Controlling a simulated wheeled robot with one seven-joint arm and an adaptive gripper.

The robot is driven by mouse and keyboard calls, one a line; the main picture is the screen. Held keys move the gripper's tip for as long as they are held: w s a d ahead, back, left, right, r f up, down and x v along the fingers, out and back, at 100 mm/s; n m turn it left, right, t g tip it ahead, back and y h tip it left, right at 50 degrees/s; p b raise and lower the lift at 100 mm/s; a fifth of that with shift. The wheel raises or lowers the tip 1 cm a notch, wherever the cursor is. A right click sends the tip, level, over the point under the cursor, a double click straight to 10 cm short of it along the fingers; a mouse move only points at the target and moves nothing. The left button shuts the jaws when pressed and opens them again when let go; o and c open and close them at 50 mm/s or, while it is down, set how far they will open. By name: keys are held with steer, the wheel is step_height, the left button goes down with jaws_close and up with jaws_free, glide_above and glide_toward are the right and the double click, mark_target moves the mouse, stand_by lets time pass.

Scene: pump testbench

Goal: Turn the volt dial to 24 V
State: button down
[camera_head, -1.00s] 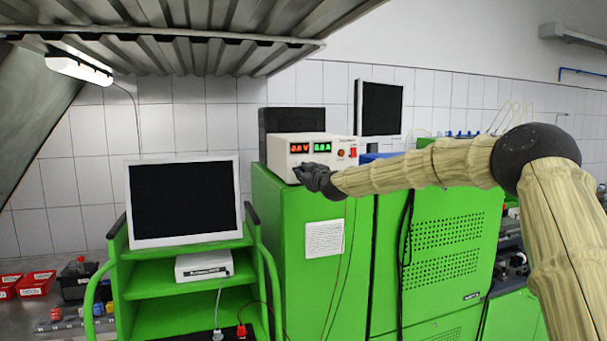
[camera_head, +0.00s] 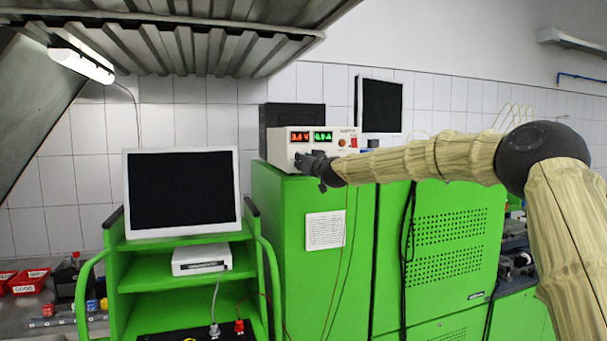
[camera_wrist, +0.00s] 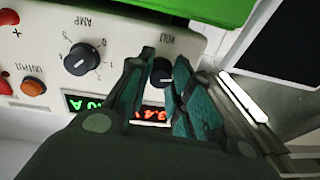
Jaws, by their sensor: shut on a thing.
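The white power supply (camera_head: 279,153) stands on the green cabinet, with a red volt display (camera_head: 299,137) and a green amp display (camera_head: 323,136). The red digits look like a low value near 3, too blurred to read surely. The volt dial (camera_wrist: 161,73), a black knob under the VOLT label, shows upside down in the wrist view. My gripper (camera_wrist: 160,60) is shut on it, one teal-padded finger on each side. The fingers hide much of the dial and its scale, and partly cover the red display. In the head view my gripper (camera_head: 306,161) hides the dial.
The amp dial (camera_wrist: 85,59) sits close beside my fingers on the panel. The green cabinet top (camera_head: 270,178) lies just below my gripper.

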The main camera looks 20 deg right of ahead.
steer(key=shift+a+r+n+g+h+b, duration=0.15)
steer(key=shift+n+h+b, duration=0.3)
steer(key=shift+n+b, duration=3.6)
steer(key=shift+d+f+n+g+h+b, duration=0.1)
steer(key=shift+n+h+b, duration=0.55)
steer(key=shift+n, duration=6.5)
steer(key=shift+a+r+n+g+h+b, duration=0.15)
steer(key=shift+n+b, duration=2.6)
steer(key=shift+n, duration=2.85)
steer(key=shift+d, duration=0.1)
steer(key=c, duration=1.3)
jaws_free()
steer(key=shift+o, duration=0.2)
